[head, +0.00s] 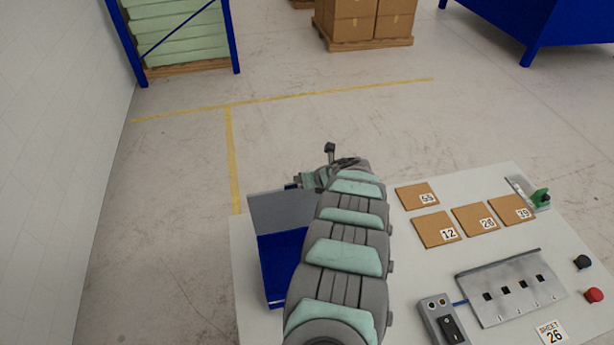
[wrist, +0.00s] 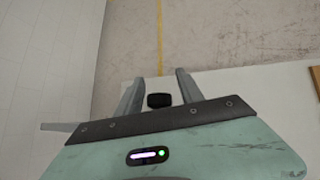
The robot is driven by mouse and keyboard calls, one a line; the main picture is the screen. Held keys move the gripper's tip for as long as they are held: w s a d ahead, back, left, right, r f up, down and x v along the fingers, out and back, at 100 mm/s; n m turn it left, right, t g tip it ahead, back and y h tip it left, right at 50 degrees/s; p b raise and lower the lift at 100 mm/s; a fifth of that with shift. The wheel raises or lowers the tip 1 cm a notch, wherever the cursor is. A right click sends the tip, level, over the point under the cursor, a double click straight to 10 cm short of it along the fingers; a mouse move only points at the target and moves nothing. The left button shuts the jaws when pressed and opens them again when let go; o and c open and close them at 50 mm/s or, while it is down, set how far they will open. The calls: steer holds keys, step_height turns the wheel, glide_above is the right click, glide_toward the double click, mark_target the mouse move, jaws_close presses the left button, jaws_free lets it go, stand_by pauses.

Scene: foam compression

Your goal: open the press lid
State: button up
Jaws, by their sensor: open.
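The press (head: 282,262) is a blue box with a flat grey panel (head: 280,212), at the left end of the white table; my arm hides its right part. I cannot tell from this angle whether the grey panel is a raised or a lowered lid. My gripper (wrist: 159,76) is open, with its two fingers spread in the wrist view. A small black block or knob (wrist: 159,100) shows between the fingers, near their bases, and I cannot tell if they touch it. In the head view my arm mostly hides the gripper, beyond the press.
The white table (head: 400,290) carries several numbered brown foam sheets (head: 436,229), a metal plate with slots (head: 512,288), a switch box (head: 443,318), a red button (head: 594,295) and a green-handled clamp (head: 540,197). Bare floor lies beyond the table, with a white wall at left.

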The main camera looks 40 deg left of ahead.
steer(key=shift+s+d+f, duration=0.15)
steer(key=shift+f, duration=0.05)
steer(key=p+v, duration=0.3)
steer(key=v, duration=0.8)
steer(key=shift+a+r+p, duration=0.2)
steer(key=shift+p, duration=0.2)
